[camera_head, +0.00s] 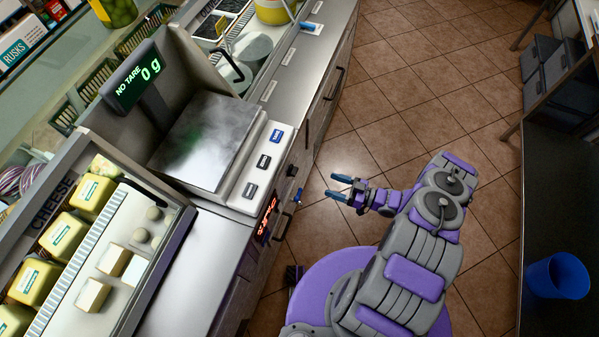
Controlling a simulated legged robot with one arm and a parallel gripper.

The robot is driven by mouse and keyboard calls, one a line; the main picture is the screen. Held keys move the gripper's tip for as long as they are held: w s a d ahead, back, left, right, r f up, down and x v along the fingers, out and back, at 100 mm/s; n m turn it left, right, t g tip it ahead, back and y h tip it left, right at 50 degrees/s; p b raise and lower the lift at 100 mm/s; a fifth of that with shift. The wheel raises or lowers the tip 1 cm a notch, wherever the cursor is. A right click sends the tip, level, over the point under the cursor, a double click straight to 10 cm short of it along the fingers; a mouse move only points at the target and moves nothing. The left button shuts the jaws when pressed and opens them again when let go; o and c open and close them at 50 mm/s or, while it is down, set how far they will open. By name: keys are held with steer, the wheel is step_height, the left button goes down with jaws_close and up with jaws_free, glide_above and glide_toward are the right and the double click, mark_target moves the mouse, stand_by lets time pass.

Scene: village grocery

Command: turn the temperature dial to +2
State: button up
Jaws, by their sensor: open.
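My gripper (334,187) is open and empty, its two blue-tipped fingers pointing left towards the front of the counter. It shows over the floor, with a gap between its tips and the counter front. A small red lit display (267,219) sits on the counter front below the scale; its digits are too small and slanted to read surely. A small dark knob (292,171) and a small blue part (298,195) stick out from the front close by. I cannot tell which is the temperature dial, and no dial marks are readable.
A glass cheese case (115,250) is at lower left. Drawer handles line the counter front. A blue bin (556,276) stands at right. The tiled floor between is clear.

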mark_target(293, 171)
steer(key=b+x, duration=0.2)
steer(key=x, duration=1.2)
steer(key=shift+b, duration=0.35)
steer(key=shift+w, duration=0.1)
steer(key=c, duration=0.9)
steer(key=shift+c, duration=0.2)
